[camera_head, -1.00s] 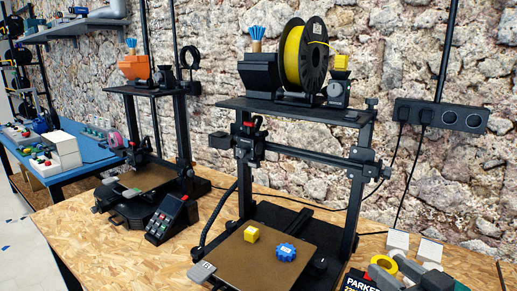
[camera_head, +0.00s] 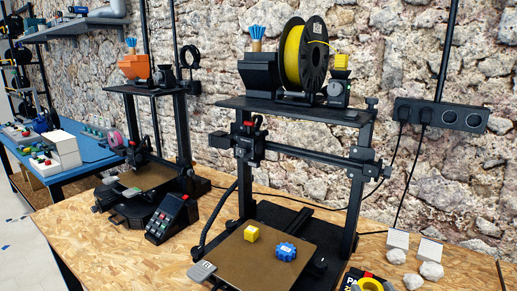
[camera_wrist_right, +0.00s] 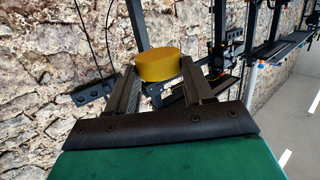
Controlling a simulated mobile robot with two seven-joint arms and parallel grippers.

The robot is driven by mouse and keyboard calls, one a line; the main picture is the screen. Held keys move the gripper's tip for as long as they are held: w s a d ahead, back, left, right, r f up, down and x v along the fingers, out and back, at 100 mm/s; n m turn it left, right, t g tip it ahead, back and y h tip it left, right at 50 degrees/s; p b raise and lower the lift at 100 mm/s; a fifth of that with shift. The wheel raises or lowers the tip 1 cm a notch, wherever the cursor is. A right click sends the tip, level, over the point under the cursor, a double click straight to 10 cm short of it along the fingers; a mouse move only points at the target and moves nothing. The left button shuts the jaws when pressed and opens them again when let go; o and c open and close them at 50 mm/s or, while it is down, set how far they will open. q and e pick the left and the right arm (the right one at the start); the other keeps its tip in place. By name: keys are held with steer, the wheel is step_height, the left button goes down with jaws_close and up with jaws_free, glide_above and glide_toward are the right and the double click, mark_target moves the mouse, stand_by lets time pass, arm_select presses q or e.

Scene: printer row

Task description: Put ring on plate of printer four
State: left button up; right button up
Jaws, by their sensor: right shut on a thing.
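A yellow ring (camera_wrist_right: 158,65) is between the fingertips of my right gripper (camera_wrist_right: 155,82) in the right wrist view, and the jaws are shut on it. The near printer (camera_head: 300,110) has a brown plate (camera_head: 235,268) bearing a yellow cube (camera_head: 251,234) and a blue gear (camera_head: 286,251). The ring is apart from this plate. No printer number is readable. My left gripper is not in view.
A second printer (camera_head: 150,125) with a brown plate (camera_head: 150,176) stands farther left, beside a control box (camera_head: 172,218). A spool (camera_head: 304,55) sits on the near printer's top shelf (camera_head: 290,107). Pale blocks (camera_head: 397,239) and stones (camera_head: 411,281) lie at right. Wooden bench (camera_head: 85,228) is bare at left.

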steer(key=shift+a+r, duration=0.1)
steer(key=shift+a, duration=0.3)
steer(key=shift+d, duration=0.1)
